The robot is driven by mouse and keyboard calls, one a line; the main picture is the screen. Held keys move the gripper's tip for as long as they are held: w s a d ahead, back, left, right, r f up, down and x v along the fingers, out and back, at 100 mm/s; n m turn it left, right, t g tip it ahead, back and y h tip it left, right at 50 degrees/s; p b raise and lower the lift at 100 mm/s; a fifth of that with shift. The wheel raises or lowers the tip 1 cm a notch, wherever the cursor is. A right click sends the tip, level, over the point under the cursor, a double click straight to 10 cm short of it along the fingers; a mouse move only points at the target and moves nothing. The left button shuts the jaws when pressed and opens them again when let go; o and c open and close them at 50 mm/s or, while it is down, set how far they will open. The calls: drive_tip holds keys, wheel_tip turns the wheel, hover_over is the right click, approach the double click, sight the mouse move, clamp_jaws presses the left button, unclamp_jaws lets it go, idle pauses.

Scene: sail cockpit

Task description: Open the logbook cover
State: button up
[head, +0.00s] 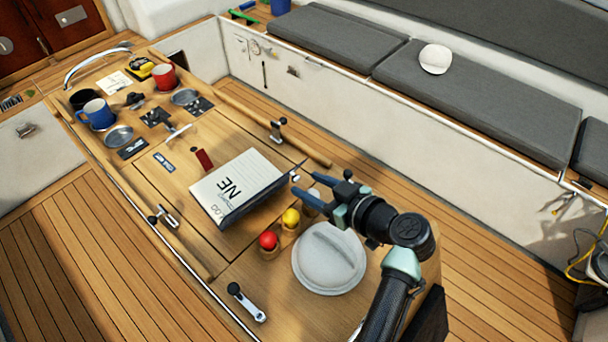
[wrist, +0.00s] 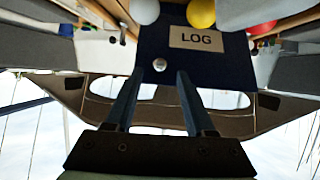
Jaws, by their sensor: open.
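The logbook (head: 232,184) lies on the cockpit table with a white printed page showing. Its dark navy cover (head: 262,203) is raised along the side nearest my arm and shows at a steep slant. In the wrist view the cover's outer face (wrist: 207,65) fills the upper middle, with a tan LOG label (wrist: 197,38) and a small round knob (wrist: 159,64). The knob also shows in the head view (head: 296,178). My gripper (head: 300,182) is open, its two blue fingers on either side of the knob; I cannot tell whether they touch the cover.
Red (head: 268,240), yellow (head: 291,217) and pale balls sit close to my gripper, beside a round white lid (head: 329,258). A winch handle (head: 246,302) lies at the near edge. Mugs (head: 97,114), dishes and instruments crowd the far end. A cushioned bench (head: 470,100) runs along the right.

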drive_tip(key=shift+x, duration=1.35)
clamp_jaws()
idle(0.5)
